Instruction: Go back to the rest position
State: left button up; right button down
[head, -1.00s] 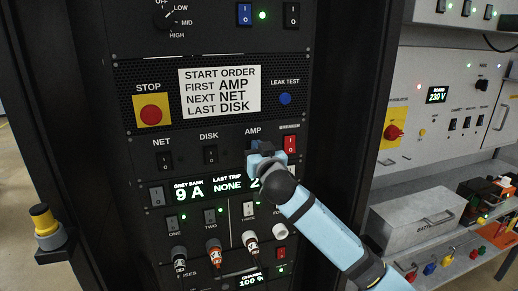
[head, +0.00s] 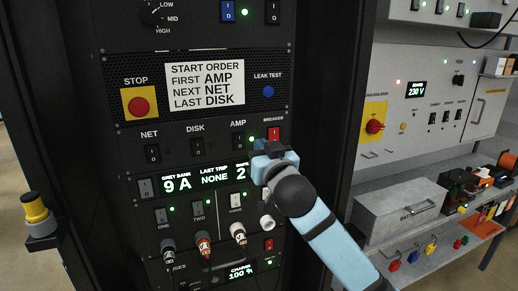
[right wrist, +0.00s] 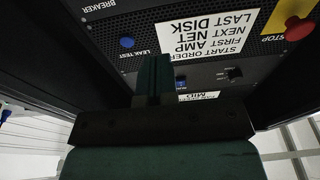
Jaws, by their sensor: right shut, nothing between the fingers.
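My right gripper (head: 272,152) is shut and empty in front of the black rack, just below the red BREAKER switch (head: 273,133). The NET switch (head: 152,153) and DISK switch (head: 197,147) show no lit lamp. The gripper hides part of the right end of the display (head: 200,179). In the right wrist view the closed fingers (right wrist: 153,75) point at the upside-down panel near the start-order label (right wrist: 205,35). My left gripper is not in view.
At the right, a bench has a grey box (head: 400,205) and coloured knobs. The rack's side post (head: 338,110) is close to my right arm.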

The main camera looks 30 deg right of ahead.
jog(key=shift+w+d+f, duration=0.1)
dwell(0.3)
jog(key=s+a+f+n+g+y, duration=0.2)
jog(key=s+a+f, duration=0.2)
jog(key=f, duration=0.8)
jog(key=s+a+f+n+g+y, duration=0.1)
jog(key=s+a+f+g+y, duration=0.2)
jog(key=f, duration=1)
jog(key=s+a+f+n+g+y, duration=0.15)
jog(key=s+a+f, duration=0.25)
jog(key=f, duration=0.8)
jog(key=s+a+f+g, duration=0.1)
jog(key=s+a+f, duration=0.1)
jog(key=s+f, duration=0.4)
jog(key=s+a+f+n+y, duration=0.1)
jog(key=s+a+f, duration=0.1)
jog(key=s+f, duration=0.4)
jog(key=shift+s+a+g+p, duration=0.3)
jog(key=shift+s+a+g, duration=0.1)
jog(key=shift+s, duration=0.7)
